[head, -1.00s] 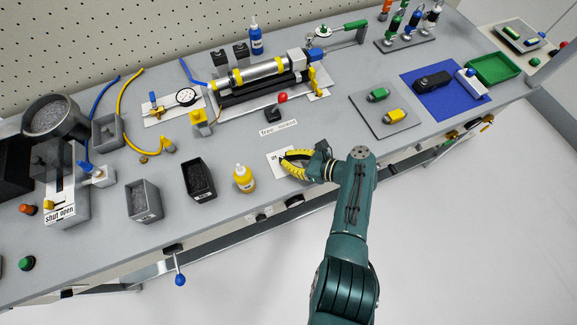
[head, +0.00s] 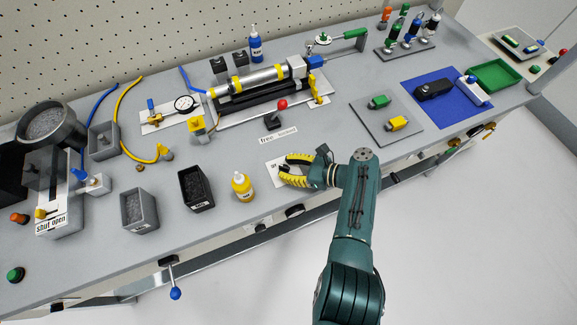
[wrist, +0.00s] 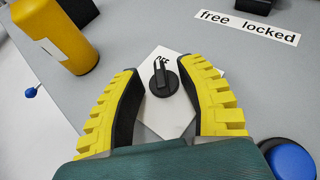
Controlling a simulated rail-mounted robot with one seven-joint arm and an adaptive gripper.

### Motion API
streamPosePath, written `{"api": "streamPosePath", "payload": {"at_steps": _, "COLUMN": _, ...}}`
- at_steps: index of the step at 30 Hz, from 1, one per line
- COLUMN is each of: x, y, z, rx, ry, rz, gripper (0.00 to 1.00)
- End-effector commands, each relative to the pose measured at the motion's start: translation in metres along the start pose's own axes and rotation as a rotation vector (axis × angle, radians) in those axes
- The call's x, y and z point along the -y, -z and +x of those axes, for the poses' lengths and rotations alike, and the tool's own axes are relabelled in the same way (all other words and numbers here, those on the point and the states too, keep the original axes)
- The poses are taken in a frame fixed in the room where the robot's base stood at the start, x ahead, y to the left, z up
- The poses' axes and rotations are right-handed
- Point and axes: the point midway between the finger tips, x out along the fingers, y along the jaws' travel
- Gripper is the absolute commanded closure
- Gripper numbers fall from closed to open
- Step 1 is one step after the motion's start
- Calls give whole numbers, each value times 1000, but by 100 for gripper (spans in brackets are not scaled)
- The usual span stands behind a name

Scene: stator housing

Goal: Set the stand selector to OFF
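The stand selector is a black round knob with a raised bar (wrist: 163,78) on a white plate (wrist: 178,122), seen in the wrist view. The bar runs roughly up the picture, its upper end close to the letters at the plate's top, which look like OFF and are partly covered. My gripper (wrist: 162,68) is open, with one yellow ribbed finger on each side of the knob and visible gaps to both. In the head view my gripper (head: 285,170) is over the white plate (head: 276,172) near the bench's front edge, and it hides the knob.
A yellow bottle (head: 242,187) stands left of my gripper. A red-knobbed lever (head: 282,104) and the free/locked label (head: 279,135) lie behind. A blue round cap (wrist: 290,160) shows at the wrist view's lower right. A pad with green and yellow blocks (head: 383,131) is to the right.

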Motion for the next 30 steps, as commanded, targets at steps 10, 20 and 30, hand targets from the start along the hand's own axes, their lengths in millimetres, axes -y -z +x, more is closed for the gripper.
{"api": "streamPosePath", "payload": {"at_steps": 10, "x": 1, "y": 1, "z": -26, "rx": 1, "ry": 5, "rz": 1, "gripper": 62}}
{"api": "streamPosePath", "payload": {"at_steps": 20, "x": 1, "y": 0, "z": -104, "rx": 0, "ry": 4, "rz": 0, "gripper": 62}}
{"api": "streamPosePath", "payload": {"at_steps": 30, "x": 0, "y": 0, "z": -120, "rx": 0, "ry": 0, "rz": 0, "gripper": 62}}
